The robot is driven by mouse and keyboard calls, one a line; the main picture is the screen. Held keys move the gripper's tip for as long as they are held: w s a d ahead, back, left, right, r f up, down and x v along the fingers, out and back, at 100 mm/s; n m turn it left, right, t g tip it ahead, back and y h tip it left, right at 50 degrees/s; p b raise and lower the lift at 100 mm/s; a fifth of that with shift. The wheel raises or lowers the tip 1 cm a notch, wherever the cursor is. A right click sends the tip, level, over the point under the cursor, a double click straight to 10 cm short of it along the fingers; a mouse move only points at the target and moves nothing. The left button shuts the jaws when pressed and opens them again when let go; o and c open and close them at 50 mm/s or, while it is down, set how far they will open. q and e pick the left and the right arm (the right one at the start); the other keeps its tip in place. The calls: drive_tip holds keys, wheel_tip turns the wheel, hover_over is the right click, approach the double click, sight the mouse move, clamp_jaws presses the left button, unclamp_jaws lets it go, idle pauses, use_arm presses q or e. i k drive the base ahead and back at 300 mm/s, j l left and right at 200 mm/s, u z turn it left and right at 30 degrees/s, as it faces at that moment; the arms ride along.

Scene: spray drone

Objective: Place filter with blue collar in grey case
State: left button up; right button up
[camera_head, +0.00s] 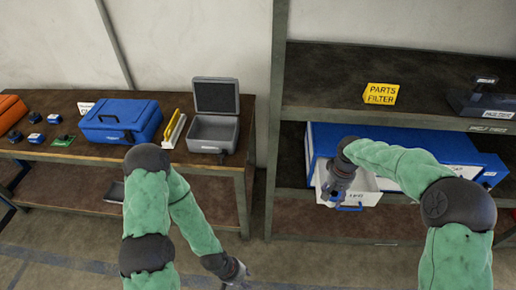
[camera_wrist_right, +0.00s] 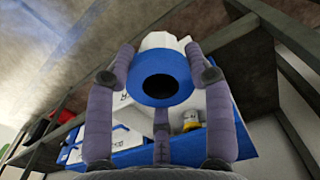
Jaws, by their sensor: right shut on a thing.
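The filter with blue collar (camera_wrist_right: 182,82) shows in the right wrist view. It has a white body and a blue ring around a dark round hole. My right gripper (camera_wrist_right: 165,68) is shut on it, with fingers on both sides. In the head view my right gripper (camera_head: 330,196) is over the pulled-out white drawer (camera_head: 365,190), and I cannot make out the filter there. The grey case (camera_head: 216,130) stands on the left bench with its lid up, and its inside looks empty. My left gripper (camera_head: 238,276) hangs low in front of the bench, too small to read.
The blue case (camera_head: 121,120) and a yellow-and-white item (camera_head: 174,129) stand left of the grey case. The blue drawer cabinet (camera_head: 412,146) sits on the right shelf, under a board with a yellow parts filter sign (camera_head: 381,94). A metal post (camera_head: 274,130) separates the bench and shelf.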

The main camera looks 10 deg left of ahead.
sight(214, 134)
drive_tip(key=i+j+u, duration=0.1)
drive_tip(key=j+u, duration=0.25)
drive_tip(key=i+j+u, duration=0.15)
drive_tip(key=j+u, duration=0.25)
drive_tip(key=i+j+u, duration=0.15)
drive_tip(key=u, duration=0.2)
drive_tip(key=i+j, duration=0.5)
